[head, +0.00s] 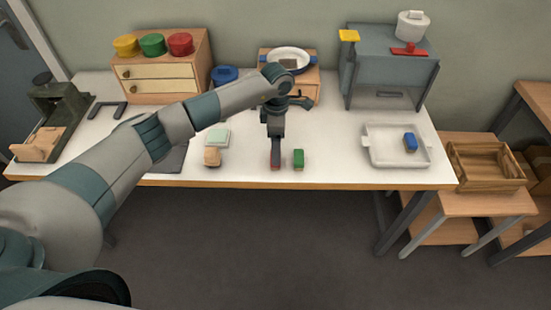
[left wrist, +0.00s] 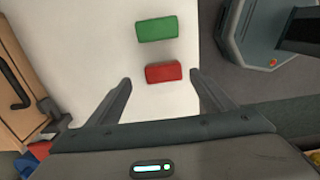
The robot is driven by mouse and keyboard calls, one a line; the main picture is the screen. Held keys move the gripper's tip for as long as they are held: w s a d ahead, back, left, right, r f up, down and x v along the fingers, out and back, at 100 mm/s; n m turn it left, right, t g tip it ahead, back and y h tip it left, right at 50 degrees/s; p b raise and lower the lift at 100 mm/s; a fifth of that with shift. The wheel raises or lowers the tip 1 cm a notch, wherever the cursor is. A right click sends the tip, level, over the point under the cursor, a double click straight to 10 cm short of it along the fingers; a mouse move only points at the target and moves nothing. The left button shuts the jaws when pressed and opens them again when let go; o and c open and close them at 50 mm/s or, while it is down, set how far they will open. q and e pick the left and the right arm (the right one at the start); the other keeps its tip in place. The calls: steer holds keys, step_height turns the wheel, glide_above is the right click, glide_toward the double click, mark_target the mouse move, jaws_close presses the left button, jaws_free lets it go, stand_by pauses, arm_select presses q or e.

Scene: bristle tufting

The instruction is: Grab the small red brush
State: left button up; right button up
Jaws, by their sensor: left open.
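The small red brush lies on the white table, mostly hidden under my gripper in the head view (head: 275,164). In the left wrist view the red brush (left wrist: 164,72) is a plain red block between and just ahead of the two fingers. My left gripper (head: 275,150) points straight down over it; in the left wrist view the gripper (left wrist: 160,85) has its fingers wide apart, with gaps on both sides of the brush. A green brush (head: 298,159) lies beside it to the right and shows farther ahead in the left wrist view (left wrist: 157,28). My right gripper is not in view.
A white tray (head: 372,158) with a blue brush (head: 410,142) stands to the right. A wooden block (head: 212,157) and pale green pad (head: 217,137) lie to the left. A drawer box (head: 160,98) and grey cabinet (head: 385,90) stand behind. The table's front edge is close to the brushes.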

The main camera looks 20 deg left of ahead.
arm_select(q)
steer(key=shift+s+f+p, duration=0.2)
steer(key=shift+f+p, duration=0.3)
steer(key=shift+p, duration=0.15)
step_height(320, 180, down, 3)
steer(key=shift+s+r+p, duration=0.1)
steer(key=shift+s+p, duration=0.05)
steer(key=shift+p, duration=0.65)
steer(key=shift+f, duration=0.7)
steer(key=c, duration=1.1)
